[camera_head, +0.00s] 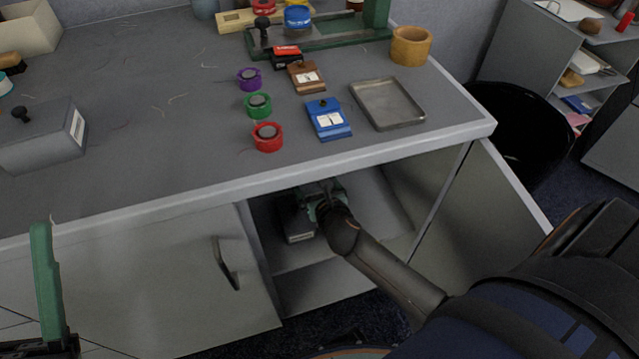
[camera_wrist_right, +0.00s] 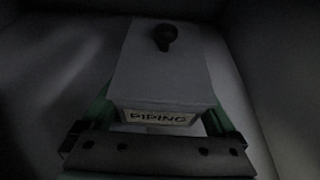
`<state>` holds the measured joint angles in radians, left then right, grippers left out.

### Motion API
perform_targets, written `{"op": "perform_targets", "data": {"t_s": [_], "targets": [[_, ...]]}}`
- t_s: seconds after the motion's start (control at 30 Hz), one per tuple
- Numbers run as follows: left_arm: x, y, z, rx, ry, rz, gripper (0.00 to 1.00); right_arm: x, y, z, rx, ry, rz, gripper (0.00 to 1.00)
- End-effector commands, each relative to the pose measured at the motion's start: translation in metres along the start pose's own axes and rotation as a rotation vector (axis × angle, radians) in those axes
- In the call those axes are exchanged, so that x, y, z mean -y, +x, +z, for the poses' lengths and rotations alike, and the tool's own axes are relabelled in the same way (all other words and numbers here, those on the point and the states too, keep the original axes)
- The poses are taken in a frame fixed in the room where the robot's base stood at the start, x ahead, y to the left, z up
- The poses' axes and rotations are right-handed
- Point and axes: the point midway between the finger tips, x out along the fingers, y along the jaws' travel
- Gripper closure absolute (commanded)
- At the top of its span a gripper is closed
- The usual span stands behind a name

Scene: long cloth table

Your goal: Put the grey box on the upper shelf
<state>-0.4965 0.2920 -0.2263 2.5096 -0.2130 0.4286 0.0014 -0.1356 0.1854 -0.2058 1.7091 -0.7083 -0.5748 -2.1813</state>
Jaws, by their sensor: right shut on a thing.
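A grey box with a black knob (camera_wrist_right: 165,38) and a label reading "PIPING" (camera_wrist_right: 157,117) is between the green fingers of my right gripper (camera_wrist_right: 160,105), which is shut on it. In the head view the right gripper (camera_head: 320,197) reaches inside the open cabinet under the table. Part of the grey box (camera_head: 298,231) shows there above the upper shelf (camera_head: 362,225); I cannot tell if it rests on it. Another grey box (camera_head: 40,140) with a black knob and white label stands on the tabletop. My left gripper (camera_head: 47,290) shows only partly at lower left.
The right cabinet door (camera_head: 490,205) stands open. A left door (camera_head: 150,280) with a dark handle adjoins the opening. The lower compartment (camera_head: 330,285) looks empty. Coloured rings, small cases and a metal tray (camera_head: 388,104) lie on the tabletop. A black bin (camera_head: 525,130) stands right.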

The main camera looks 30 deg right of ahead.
Motion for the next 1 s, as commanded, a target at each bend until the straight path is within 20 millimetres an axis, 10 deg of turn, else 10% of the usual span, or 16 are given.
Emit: {"op": "perform_targets", "data": {"t_s": [0.4, 1.0], "targets": [[-0.023, -0.037, 0.038, 0.018, -0.056, 0.011, 0.50, 0.038, 0.086, -0.033, 0.003, 0.002, 0.000, 0.77], [-0.042, -0.061, 0.066, 0.047, -0.027, 0.031, 0.50, 0.045, 0.113, -0.070, 0.003, 0.000, 0.002, 0.77]]}}
